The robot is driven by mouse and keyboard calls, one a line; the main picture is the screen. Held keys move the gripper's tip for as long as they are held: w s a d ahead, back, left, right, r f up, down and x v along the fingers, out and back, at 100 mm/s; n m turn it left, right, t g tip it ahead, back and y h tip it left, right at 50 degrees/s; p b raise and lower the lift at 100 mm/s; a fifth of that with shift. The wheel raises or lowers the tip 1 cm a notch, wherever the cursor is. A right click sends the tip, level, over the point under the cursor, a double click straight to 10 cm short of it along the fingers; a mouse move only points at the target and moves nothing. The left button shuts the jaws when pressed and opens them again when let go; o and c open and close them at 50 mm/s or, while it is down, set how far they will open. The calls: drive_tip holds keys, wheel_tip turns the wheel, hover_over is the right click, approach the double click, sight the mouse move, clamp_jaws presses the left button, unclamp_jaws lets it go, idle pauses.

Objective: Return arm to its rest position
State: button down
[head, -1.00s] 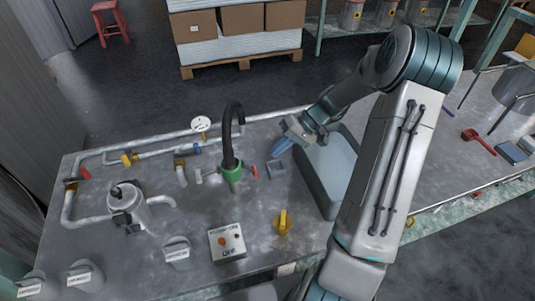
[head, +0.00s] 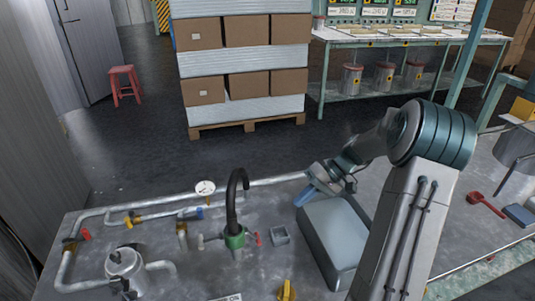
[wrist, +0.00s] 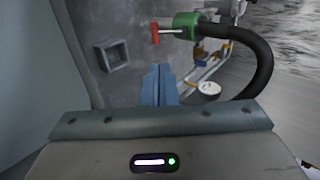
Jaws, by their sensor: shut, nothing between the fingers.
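My gripper (head: 306,197) is raised above the table, near the back edge of the grey basin (head: 333,232). Its blue fingers are together and empty; they also show in the wrist view (wrist: 159,85). My arm comes in from the right side of the head view and bends at a high elbow. The fingers touch no object that I can see.
A black curved spout with a green base (head: 234,240) stands left of the basin, beside a small square tray (head: 280,235). Pipes and a gauge (head: 205,188) line the table's back. Stacked boxes on a pallet (head: 246,128) stand behind. Floor between is clear.

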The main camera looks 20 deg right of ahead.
drive_tip(key=s+a+r+t+h+p, duration=0.1)
drive_tip(key=s+a+r+h+p, duration=0.3)
drive_tip(key=s+r, duration=0.5)
drive_tip(key=s+a+r+t+h+p, duration=0.1)
drive_tip(key=s+a+r+h+p, duration=0.4)
drive_tip(key=s+r, duration=0.5)
drive_tip(key=shift+s+a+r+t+h+p, duration=0.3)
drive_tip(key=shift+s+a+t+p, duration=0.15)
drive_tip(key=shift+a, duration=0.8)
drive_tip(key=c, duration=2.1)
unclamp_jaws()
drive_tip(key=shift+s, duration=0.25)
drive_tip(key=shift+c, duration=0.2)
drive_tip(key=o, duration=0.6)
drive_tip(key=shift+s, duration=0.15)
